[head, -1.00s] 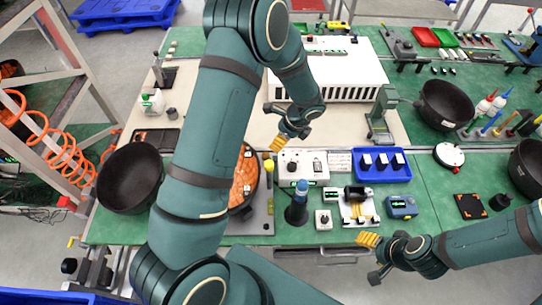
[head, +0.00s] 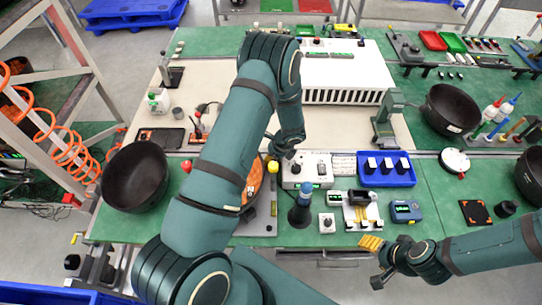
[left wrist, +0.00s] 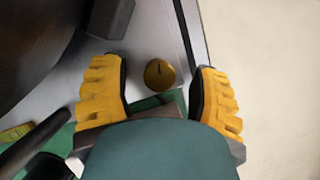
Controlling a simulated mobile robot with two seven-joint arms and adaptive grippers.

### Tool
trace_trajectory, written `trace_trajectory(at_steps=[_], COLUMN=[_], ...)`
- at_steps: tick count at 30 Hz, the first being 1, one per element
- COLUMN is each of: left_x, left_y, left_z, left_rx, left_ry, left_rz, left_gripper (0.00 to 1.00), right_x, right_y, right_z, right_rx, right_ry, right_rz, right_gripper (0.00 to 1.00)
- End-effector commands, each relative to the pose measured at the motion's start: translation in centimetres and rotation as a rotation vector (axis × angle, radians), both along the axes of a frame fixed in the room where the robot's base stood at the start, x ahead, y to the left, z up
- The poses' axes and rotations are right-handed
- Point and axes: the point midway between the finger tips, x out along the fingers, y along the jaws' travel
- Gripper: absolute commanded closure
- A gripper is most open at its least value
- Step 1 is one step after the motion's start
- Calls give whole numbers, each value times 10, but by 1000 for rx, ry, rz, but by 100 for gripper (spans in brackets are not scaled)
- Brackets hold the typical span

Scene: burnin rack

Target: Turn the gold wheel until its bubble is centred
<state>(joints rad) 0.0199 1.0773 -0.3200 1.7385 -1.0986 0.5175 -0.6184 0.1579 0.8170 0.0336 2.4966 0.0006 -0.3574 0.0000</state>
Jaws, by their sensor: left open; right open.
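The gold wheel (left wrist: 159,74) is a small round knob with a dark mark on its top, seen in the left wrist view on a grey metal plate (left wrist: 155,30). My left gripper (left wrist: 161,70) is open, with one yellow finger on each side of the wheel and a gap to both. I cannot make out the bubble in either view. My right gripper (head: 373,262) is open and empty at the bench's front edge.
A white box with knobs (head: 320,178) stands just right of the left gripper. A dark upright post with a blue top (head: 300,212) stands in front of it. A blue tray (head: 385,178) and small devices lie further right. A black bowl (head: 135,178) is at the left.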

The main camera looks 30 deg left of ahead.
Motion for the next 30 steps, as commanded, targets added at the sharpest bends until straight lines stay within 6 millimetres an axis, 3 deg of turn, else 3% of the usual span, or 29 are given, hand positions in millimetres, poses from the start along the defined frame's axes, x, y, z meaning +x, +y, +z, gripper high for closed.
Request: trace_trajectory(at_steps=[6,11,12,19,30], left_x=[0,0,0,1,1], left_y=[0,0,0,0,1], left_z=[0,0,0,-1,-2], left_rx=[0,0,0,-1,-1], left_ry=[0,0,0,-3,-2], left_rz=[0,0,0,45,387], left_gripper=[37,93,100,100,100], right_x=[0,0,0,0,0], right_y=[0,0,0,0,1], right_z=[0,0,0,-4,-32], right_rx=[0,0,0,0,-4], right_ry=[0,0,0,0,0], right_rz=[0,0,0,0,-3], right_gripper=[39,39,39,39,39])
